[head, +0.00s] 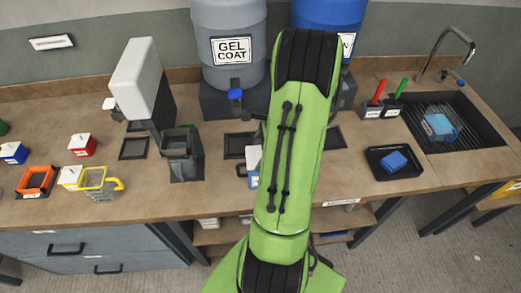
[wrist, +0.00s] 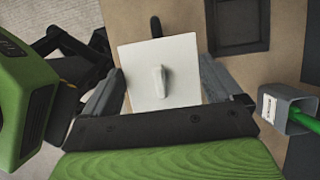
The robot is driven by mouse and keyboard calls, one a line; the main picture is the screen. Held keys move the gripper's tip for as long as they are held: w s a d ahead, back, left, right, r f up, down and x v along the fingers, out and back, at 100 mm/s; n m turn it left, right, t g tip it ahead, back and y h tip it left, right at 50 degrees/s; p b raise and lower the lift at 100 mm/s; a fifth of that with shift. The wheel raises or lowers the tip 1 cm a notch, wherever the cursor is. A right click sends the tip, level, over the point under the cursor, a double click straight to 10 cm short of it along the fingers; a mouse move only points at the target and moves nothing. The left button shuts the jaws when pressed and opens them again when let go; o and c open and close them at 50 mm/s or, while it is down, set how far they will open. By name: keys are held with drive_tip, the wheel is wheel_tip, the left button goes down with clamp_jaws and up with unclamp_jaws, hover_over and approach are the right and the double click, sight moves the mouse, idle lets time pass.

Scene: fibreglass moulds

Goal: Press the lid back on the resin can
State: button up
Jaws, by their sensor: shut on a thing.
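A white square lid (wrist: 140,62) with a small knob in its middle lies between the two fingers of my gripper (wrist: 160,80) in the wrist view. The fingers are closed against its opposite edges. A dark handle (wrist: 156,27) sticks out beyond its far edge, and the lid hides the body below, so I cannot tell whether it is seated. My gripper is hidden there.
The sink (head: 455,125), a black tray (head: 393,160) with a blue sponge and cups with red and green brushes are at the right. A grey cup (wrist: 275,108) with a green handle is close to the right finger. Lidded boxes and a yellow jug (head: 92,185) are at the left.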

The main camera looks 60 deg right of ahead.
idle(0.8)
drive_tip(key=o, duration=0.7)
wheel_tip(320, 180, up, 7)
drive_tip(key=p, duration=0.7)
drive_tip(key=shift+r, duration=0.1)
drive_tip(key=shift+c, duration=0.6)
clamp_jaws()
drive_tip(key=shift+f, duration=0.25)
idle(0.5)
